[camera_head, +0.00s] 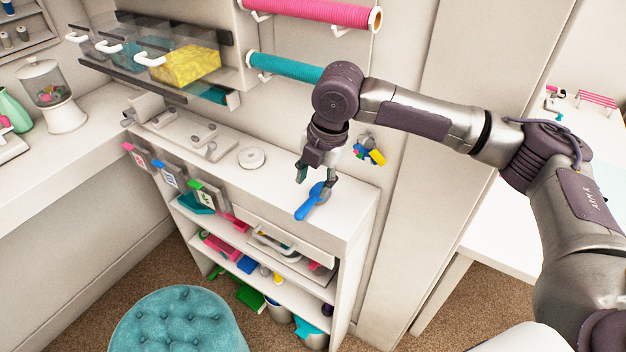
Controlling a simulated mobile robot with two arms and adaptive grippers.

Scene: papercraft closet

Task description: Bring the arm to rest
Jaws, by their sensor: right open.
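My right arm reaches in from the right side. My right gripper (317,182) hangs fingers-down above the right end of the white shelf unit's top (275,178). Its two fingers are apart. A blue tool with a rounded handle (311,203) lies by the fingertips, near the front edge of the top. The fingertips partly overlap it in the picture, and I cannot tell whether they touch it. My left gripper is not in view.
A round white disc (251,158) lies left of the gripper. Colourful items (370,150) hang on the wall just right of it. Teal (286,66) and pink (318,12) rolls are mounted above. A teal tufted stool (178,322) stands on the floor in front.

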